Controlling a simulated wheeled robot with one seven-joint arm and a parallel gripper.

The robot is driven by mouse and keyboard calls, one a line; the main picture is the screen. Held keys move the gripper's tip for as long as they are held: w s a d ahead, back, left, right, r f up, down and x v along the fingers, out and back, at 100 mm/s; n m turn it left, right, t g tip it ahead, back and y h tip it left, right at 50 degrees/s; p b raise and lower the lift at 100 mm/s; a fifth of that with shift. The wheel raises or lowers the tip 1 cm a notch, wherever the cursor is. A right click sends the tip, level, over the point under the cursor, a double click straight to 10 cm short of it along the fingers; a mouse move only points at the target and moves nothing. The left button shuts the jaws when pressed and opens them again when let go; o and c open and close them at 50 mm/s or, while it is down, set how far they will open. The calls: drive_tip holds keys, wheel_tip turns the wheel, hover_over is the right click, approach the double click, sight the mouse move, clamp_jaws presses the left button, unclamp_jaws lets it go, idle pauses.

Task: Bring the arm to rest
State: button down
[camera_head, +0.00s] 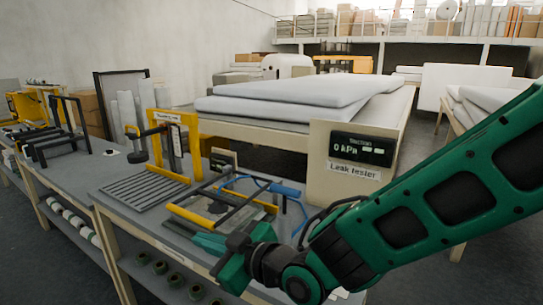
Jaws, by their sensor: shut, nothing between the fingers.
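My green arm (420,208) comes in from the right edge and slants down to the left. My gripper (219,257) is at its lower end, over the front edge of the workbench (120,194). Its fingers look closed and I see nothing held. It is close in front of the yellow and black frame (217,205) on the bench; I cannot tell whether they touch. The arm hides part of the bench's right end.
A leak tester (355,162) reading 0 kPa stands behind the gripper. A yellow stand (163,150) and a ribbed plate (143,189) are to the left. White padded sheets (290,98) lie on a table behind. Rolls (172,279) sit on the shelf below.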

drive_tip(key=w+d+f+m+h, duration=0.2)
drive_tip(key=w+d+h, duration=0.15)
drive_tip(key=d, duration=0.55)
drive_tip(key=w+d+f+m+h, duration=0.25)
drive_tip(key=w+d, duration=0.25)
drive_tip(key=d, duration=0.4)
drive_tip(key=s+d+f+m+g+h, duration=0.15)
drive_tip(key=d+m+h, duration=0.25)
drive_tip(key=d, duration=1.2)
drive_tip(key=s+d+f+m+g+h, duration=0.1)
drive_tip(key=s+d+m+h, duration=0.2)
drive_tip(key=d, duration=0.4)
drive_tip(key=s+d+m+g, duration=0.2)
drive_tip(key=s+d, duration=0.4)
drive_tip(key=s+d+m+g, duration=0.2)
drive_tip(key=s+d+m, duration=0.1)
drive_tip(key=s, duration=0.5)
drive_tip(key=s+d+m+g+y, duration=0.1)
drive_tip(key=s+d+m+g, duration=0.1)
drive_tip(key=s, duration=0.6)
drive_tip(key=d+m, duration=0.1)
drive_tip(key=d, duration=0.1)
drive_tip(key=shift+s+d+r+m, duration=0.25)
drive_tip(key=shift+d+m, duration=0.05)
drive_tip(key=shift+m, duration=0.05)
drive_tip(key=shift+w+g, duration=0.15)
drive_tip(key=shift+g, duration=0.2)
